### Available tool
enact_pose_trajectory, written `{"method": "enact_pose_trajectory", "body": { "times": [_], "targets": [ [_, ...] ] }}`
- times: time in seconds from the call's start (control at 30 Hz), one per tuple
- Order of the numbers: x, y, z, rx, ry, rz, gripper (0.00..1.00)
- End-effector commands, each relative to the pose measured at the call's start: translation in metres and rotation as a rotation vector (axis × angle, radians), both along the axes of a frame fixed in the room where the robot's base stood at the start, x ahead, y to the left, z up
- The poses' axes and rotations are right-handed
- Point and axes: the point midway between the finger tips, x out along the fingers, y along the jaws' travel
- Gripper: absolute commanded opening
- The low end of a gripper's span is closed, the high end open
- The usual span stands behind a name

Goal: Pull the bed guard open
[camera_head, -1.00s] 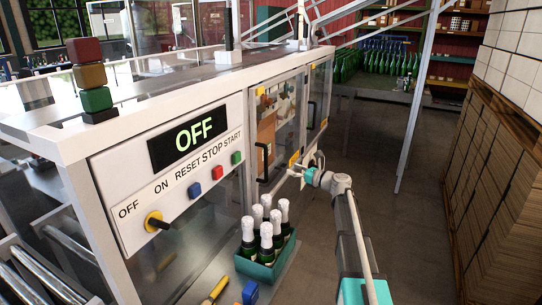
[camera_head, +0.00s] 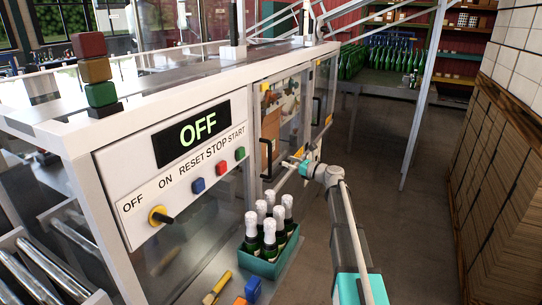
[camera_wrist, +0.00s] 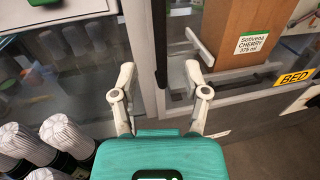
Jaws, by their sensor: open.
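The bed guard (camera_head: 285,121) is a clear framed door on the machine's side, and it looks shut. Its yellow BED label shows in the wrist view (camera_wrist: 294,78). Its black upright handle (camera_head: 267,160) is near the door's left edge. In the wrist view the handle (camera_wrist: 160,40) runs down between my two fingers, a little beyond their tips. My gripper (camera_wrist: 160,75) is open and empty, with one finger to each side of the handle's line. In the head view my gripper (camera_head: 291,162) is just right of the handle; contact cannot be told.
A green crate (camera_head: 264,267) of white-capped bottles stands below and left of my gripper. The control panel (camera_head: 180,165) reads OFF. A second black handle (camera_head: 316,110) is further along the machine. Floor to the right is clear up to stacked boxes (camera_head: 500,180).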

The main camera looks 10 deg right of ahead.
Motion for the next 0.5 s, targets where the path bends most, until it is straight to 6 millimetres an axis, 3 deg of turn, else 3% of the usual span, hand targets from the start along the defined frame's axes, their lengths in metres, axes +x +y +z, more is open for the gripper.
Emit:
{"method": "enact_pose_trajectory", "body": {
  "times": [0.5],
  "targets": [
    [0.058, 0.052, 0.0, 0.0, 0.0, 0.0, 0.59]
  ]
}}
